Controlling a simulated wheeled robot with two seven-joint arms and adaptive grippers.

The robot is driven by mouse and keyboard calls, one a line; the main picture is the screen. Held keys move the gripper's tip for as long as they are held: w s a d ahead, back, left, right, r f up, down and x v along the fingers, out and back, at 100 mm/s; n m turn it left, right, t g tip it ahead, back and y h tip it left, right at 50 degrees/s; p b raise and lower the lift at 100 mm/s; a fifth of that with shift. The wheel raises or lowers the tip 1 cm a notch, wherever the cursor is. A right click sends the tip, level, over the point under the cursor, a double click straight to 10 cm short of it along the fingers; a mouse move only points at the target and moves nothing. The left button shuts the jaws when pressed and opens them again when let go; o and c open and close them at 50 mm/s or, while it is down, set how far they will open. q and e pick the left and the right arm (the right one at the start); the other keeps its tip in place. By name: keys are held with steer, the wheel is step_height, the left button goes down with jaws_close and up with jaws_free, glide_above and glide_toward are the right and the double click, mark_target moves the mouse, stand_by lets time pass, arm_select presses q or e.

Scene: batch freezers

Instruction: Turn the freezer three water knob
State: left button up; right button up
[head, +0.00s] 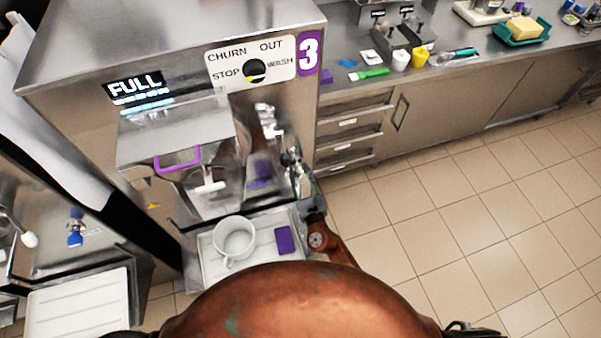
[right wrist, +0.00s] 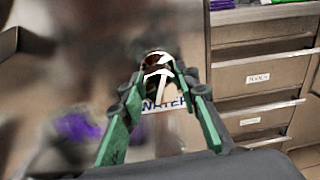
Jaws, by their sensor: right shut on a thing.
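Freezer three (head: 180,50) stands at the left of the head view, with a purple "3" sign and a dial marked CHURN, OUT, STOP and WASH. My right gripper (head: 297,170) is at the right side of its front. In the right wrist view its green fingers (right wrist: 158,85) are shut on the water knob (right wrist: 157,66), a dark and white piece between the fingertips. A "WATER" label (right wrist: 165,103) shows just below it. The fingers hide part of the knob, and its turn angle is unclear. My left gripper is not in view.
A white pot (head: 234,238) and a purple block (head: 285,240) sit on the tray (head: 212,270) below the spout. A steel counter with drawers (head: 350,122) stands to the right. The tiled floor (head: 450,210) there is clear.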

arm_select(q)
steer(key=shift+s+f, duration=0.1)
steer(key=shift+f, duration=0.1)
arm_select(e)
steer(key=shift+m, duration=0.3)
steer(key=shift+c, duration=0.4)
steer(key=shift+f+m+b, duration=0.15)
steer(key=shift+m+b, duration=0.45)
steer(key=shift+m, duration=0.4)
steer(key=m+b, duration=0.1)
steer(key=m, duration=0.3)
steer(key=shift+b, duration=0.4)
steer(key=m+b, duration=0.1)
steer(key=m, duration=0.2)
steer(key=shift+m, duration=0.4)
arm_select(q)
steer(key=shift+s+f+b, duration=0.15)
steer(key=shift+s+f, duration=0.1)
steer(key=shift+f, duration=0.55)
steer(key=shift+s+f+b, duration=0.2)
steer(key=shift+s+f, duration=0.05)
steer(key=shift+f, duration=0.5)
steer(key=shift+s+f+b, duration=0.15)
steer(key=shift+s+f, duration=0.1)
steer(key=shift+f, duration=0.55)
arm_select(e)
steer(key=shift+m+g, duration=0.4)
steer(key=shift+m, duration=1)
